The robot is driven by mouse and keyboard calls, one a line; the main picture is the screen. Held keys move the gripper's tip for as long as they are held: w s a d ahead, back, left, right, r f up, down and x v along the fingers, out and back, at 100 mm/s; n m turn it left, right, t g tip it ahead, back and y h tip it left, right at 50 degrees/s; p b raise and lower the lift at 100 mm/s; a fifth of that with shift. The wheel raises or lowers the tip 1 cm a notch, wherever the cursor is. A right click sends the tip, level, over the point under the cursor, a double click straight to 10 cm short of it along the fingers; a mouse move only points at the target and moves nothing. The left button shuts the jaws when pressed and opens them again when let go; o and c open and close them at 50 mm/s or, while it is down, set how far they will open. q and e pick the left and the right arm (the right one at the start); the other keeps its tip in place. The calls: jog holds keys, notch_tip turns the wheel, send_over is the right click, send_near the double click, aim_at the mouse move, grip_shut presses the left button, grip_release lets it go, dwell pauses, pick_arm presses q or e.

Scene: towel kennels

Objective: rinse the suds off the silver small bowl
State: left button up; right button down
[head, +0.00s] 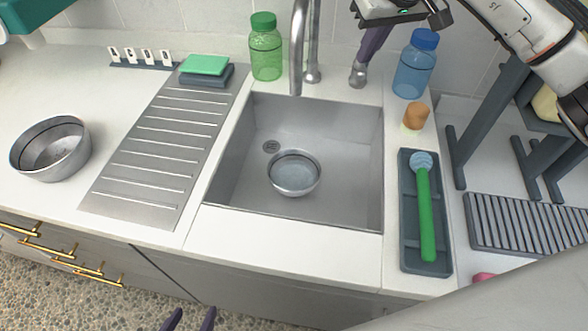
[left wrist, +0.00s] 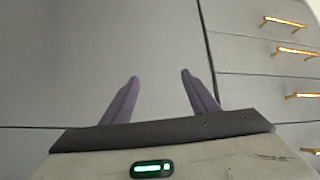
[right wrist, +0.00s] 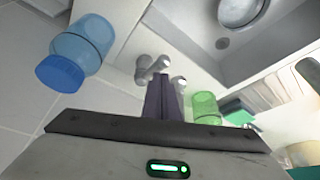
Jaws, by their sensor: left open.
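The silver small bowl (head: 294,188) sits upright on the floor of the sink (head: 345,150); it also shows in the right wrist view (right wrist: 240,12). Its inside looks pale; I cannot clearly make out suds. The chrome faucet (head: 297,45) rises behind the sink, its spout to the left of the bowl's far side. My right gripper (head: 359,68) has its fingers close together beside the chrome tap handle (head: 357,78), behind the sink. In the right wrist view no object shows between the fingers (right wrist: 165,80). My left gripper (head: 192,318) is open and empty, low before the cabinet front (left wrist: 160,40).
A larger silver bowl (head: 50,150) stands on the left counter. A green bottle (head: 265,50) and blue bottle (head: 414,68) flank the faucet. A green-handled brush (head: 425,215) lies in a dark tray (head: 410,262) right of the sink. The ribbed drainboard (head: 150,165) is clear in front.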

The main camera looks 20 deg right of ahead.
jog(key=shift+f, duration=0.1)
jog(key=a+p+v, duration=0.1)
jog(key=p+v, duration=0.3)
jog(key=v, duration=0.2)
jog(key=shift+a+r, duration=0.25)
jog(key=shift+r, duration=0.05)
jog(key=shift+s, duration=0.15)
jog(key=b+v, duration=0.1)
jog(key=v, duration=0.9)
jog(key=shift+r, duration=0.15)
dwell(0.4)
